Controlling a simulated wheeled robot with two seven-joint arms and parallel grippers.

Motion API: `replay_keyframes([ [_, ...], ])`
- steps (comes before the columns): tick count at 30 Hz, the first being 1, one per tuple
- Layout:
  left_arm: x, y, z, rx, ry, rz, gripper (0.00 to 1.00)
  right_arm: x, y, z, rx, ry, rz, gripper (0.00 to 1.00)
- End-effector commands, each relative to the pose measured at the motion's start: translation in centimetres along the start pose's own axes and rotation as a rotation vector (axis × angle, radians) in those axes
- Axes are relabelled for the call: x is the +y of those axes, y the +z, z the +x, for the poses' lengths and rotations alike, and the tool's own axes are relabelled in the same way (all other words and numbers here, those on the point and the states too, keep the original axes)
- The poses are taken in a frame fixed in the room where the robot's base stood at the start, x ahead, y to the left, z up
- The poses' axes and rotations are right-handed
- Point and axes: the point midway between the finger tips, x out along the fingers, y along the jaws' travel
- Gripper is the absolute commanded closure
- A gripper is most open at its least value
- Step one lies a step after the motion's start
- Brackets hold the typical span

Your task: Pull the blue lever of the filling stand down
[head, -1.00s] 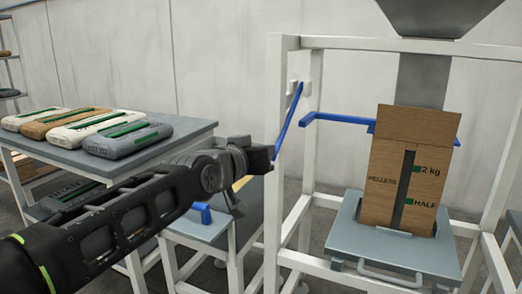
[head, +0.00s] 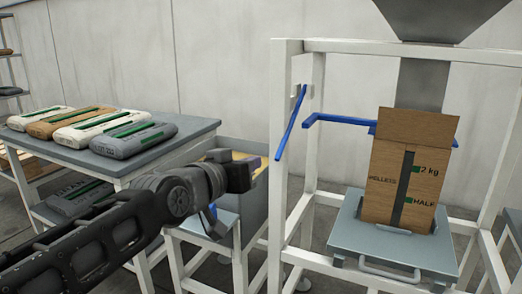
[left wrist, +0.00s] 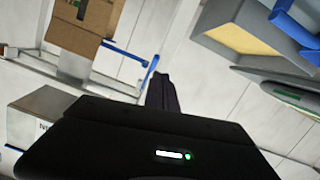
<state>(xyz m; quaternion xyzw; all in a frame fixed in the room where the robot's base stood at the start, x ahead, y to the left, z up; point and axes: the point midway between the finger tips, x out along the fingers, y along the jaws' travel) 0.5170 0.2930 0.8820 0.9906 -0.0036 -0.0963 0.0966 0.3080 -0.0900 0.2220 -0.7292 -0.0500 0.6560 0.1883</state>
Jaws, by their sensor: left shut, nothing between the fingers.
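The filling stand (head: 290,120) is a white frame at the right of the head view, with a grey hopper (head: 440,15) above. Its blue lever (head: 291,123) hangs at the left post and slants down toward the lower left. My left gripper (head: 250,172) is shut and empty, left of the post and a little below the lever's low end, apart from it. In the left wrist view its closed fingers (left wrist: 162,92) show beside a blue bar; I cannot tell whether that is the lever. My right gripper is not in view.
A cardboard pellet box (head: 402,180) stands on the stand's grey platform (head: 350,235), behind it a second blue bar (head: 340,120). A grey table (head: 190,135) with several bags stands at left. A small bench and an open bin (head: 255,205) stand between table and stand.

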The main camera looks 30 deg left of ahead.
Motion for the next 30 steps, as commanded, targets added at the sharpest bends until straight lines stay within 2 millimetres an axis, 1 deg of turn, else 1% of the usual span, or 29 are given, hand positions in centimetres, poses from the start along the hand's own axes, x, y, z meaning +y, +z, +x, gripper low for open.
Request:
replay_keyframes([
  [1,0.0,0.3,-0.9,0.004,0.001,-0.001,1.0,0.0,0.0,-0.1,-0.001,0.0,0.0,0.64],
  [3,-0.1,0.8,-1.8,0.004,0.001,-0.001,1.0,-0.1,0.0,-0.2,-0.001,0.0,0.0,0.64],
  [6,-0.3,1.4,-2.7,0.003,0.001,0.0,1.0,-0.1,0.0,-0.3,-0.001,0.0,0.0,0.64],
  [9,-0.3,1.7,-3.1,0.004,0.001,0.0,1.0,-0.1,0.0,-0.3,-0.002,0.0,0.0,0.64],
  [26,-0.3,1.7,-3.2,0.005,0.001,-0.002,1.0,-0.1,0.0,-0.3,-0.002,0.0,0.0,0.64],
  [30,-0.4,0.7,-3.2,0.055,-0.001,-0.016,1.0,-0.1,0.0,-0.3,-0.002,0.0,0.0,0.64],
])
